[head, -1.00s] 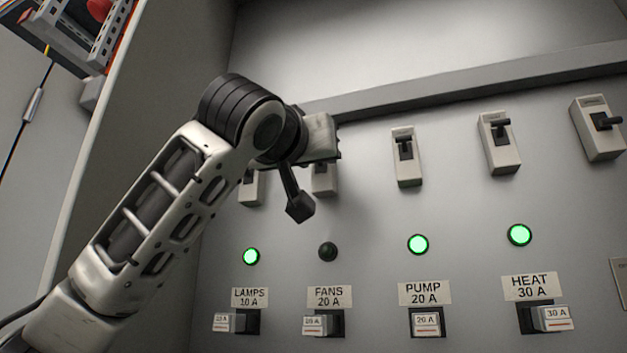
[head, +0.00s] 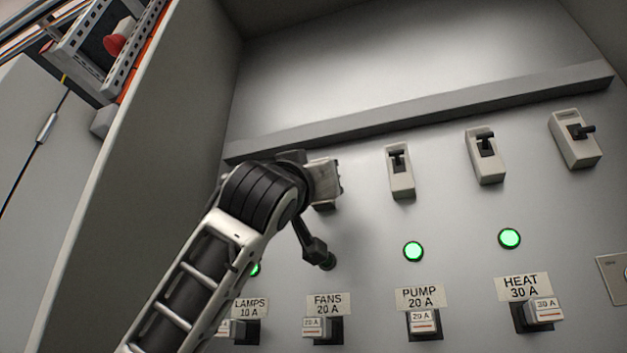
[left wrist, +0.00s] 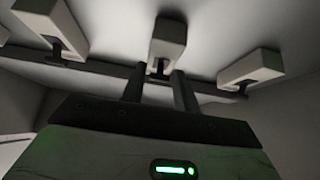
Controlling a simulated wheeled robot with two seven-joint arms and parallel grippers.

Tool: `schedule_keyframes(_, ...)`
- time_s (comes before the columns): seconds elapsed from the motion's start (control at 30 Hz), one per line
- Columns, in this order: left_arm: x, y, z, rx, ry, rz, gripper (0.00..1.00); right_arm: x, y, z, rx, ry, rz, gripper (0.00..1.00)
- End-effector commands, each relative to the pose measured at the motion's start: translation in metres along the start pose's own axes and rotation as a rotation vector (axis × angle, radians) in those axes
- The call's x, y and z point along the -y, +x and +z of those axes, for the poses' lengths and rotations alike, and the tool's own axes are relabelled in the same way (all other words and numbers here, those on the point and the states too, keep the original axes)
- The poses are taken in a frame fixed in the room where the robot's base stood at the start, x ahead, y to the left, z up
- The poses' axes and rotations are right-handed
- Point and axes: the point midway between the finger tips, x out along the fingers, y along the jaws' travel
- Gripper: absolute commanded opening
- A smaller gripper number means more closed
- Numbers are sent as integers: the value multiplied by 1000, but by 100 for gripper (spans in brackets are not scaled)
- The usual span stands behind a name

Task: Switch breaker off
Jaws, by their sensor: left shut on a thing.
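My left gripper (head: 328,181) is at the breaker above the FANS label (head: 326,304). The FANS lamp (head: 329,263) is dark and partly hidden by my wrist. My right gripper is not in view.
Neighbouring breakers with black levers stand to the right (head: 400,172), (head: 485,157), (head: 576,140). The PUMP lamp (head: 413,251) and HEAT lamp (head: 509,238) are green. Plug-in blocks (head: 423,322) sit below the labels. A grey ledge (head: 420,107) runs above the breakers.

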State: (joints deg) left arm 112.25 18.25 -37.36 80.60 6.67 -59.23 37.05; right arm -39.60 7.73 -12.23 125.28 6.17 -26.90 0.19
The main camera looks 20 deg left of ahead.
Motion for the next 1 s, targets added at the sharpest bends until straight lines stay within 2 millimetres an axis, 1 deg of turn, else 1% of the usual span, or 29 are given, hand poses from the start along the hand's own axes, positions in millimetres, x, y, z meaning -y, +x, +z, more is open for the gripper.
schedule_keyframes(0.1,0,0,1,3,0,1,8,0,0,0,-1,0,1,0)
schedule_keyframes(0.13,0,0,1,3,0,1,33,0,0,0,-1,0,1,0)
schedule_keyframes(0.2,0,0,1,3,0,1,50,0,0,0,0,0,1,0)
schedule_keyframes(0.47,0,0,0,2,-1,1,50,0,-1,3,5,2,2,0)
schedule_keyframes(0.57,0,-5,1,1,-1,1,50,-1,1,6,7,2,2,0)
schedule_keyframes(0.67,-1,-18,3,0,-2,2,50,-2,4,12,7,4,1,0)
schedule_keyframes(0.77,-1,-39,4,-2,-1,3,50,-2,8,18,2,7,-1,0)
schedule_keyframes(0.87,-1,-64,4,-2,-1,3,50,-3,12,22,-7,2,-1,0)
schedule_keyframes(1.0,-1,-99,3,-2,-2,3,50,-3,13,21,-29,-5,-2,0)
